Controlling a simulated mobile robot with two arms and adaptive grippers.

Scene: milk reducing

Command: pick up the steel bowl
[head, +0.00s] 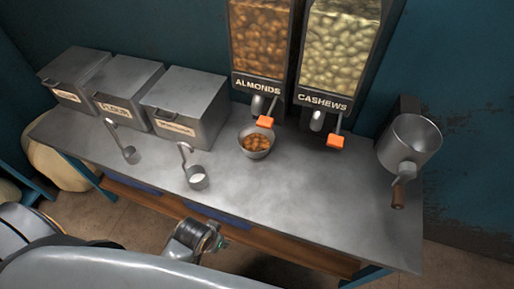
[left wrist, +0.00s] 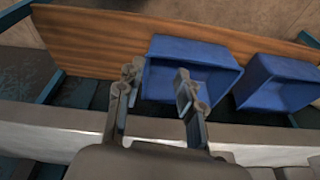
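The steel bowl (head: 258,154) stands upright on the metal table under the almond dispenser and holds brown almonds (head: 256,143). No gripper touches it. My left gripper (left wrist: 158,83) is open and empty in the left wrist view, with its two fingers apart in front of blue bins. The bowl is not visible in that view. In the head view, a part of my arm shows low in front of the table's front edge, but the fingers cannot be made out. My right gripper is not in view.
The almond dispenser (head: 262,45) and cashew dispenser (head: 338,50) have orange levers. Lidded metal boxes (head: 190,105) stand at the back left. Two ladle-like cups (head: 197,180) stand left of the bowl. A grinder-like device (head: 409,145) is at right. Blue bins (left wrist: 192,72) sit below. The table (head: 310,200) is clear front right.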

